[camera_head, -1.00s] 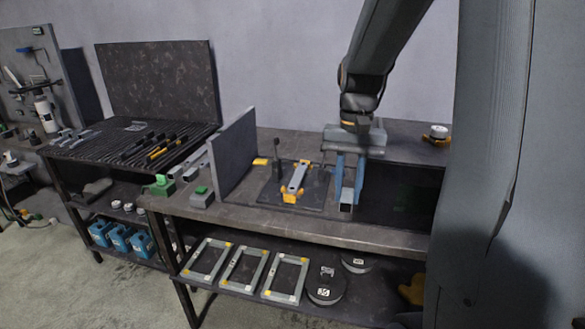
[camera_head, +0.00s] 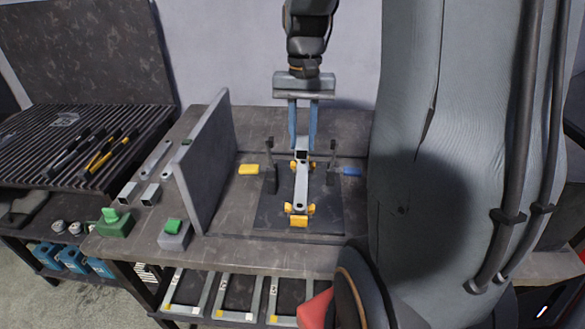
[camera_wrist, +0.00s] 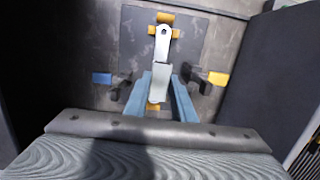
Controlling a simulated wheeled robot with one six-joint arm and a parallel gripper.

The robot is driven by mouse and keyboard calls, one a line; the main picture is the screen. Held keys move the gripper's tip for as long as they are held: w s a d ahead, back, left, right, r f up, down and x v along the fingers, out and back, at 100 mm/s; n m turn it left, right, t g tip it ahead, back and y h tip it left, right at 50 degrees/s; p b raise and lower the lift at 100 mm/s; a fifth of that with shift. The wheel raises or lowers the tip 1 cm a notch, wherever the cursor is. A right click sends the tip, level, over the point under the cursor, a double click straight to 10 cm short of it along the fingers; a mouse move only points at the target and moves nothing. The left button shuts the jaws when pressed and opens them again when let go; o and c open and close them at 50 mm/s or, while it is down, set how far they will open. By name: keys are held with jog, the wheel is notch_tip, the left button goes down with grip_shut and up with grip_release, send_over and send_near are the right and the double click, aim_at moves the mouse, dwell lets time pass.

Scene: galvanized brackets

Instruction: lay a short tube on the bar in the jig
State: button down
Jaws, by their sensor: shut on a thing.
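My gripper (camera_head: 303,146) has its blue fingers pointing down over the jig. They are shut on a short grey square tube (camera_head: 302,156), whose dark open end faces the head camera. The tube also shows between the fingers in the wrist view (camera_wrist: 162,82). The bar (camera_head: 300,190), a flat grey strip with a hole in its end, lies in the jig (camera_head: 325,215) between yellow stops. The tube covers the far part of the bar; I cannot tell whether they touch. Black clamps (camera_head: 270,160) stand upright on both sides.
A grey upright panel (camera_head: 207,165) stands left of the jig. A yellow handle (camera_head: 249,169) and a blue handle (camera_head: 345,171) flank the jig. Two green-topped boxes (camera_head: 174,234) and loose short tubes (camera_head: 150,194) sit left of the panel. Frames (camera_head: 238,297) lie on the shelf below.

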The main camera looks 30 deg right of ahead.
aim_at(302, 174)
notch_tip(302, 174, down, 9)
jog(key=shift+f+p, duration=0.2)
jog(key=shift+p, duration=0.6)
jog(key=shift+s+f, duration=0.1)
jog(key=c, duration=1.5)
grip_release()
jog(key=r, duration=0.4)
jog(key=w+r+b, duration=0.1)
jog(key=r, duration=0.3)
jog(key=d+r+b, duration=0.1)
jog(key=r, duration=0.3)
jog(key=shift+w+r, duration=0.1)
jog(key=shift+w, duration=0.05)
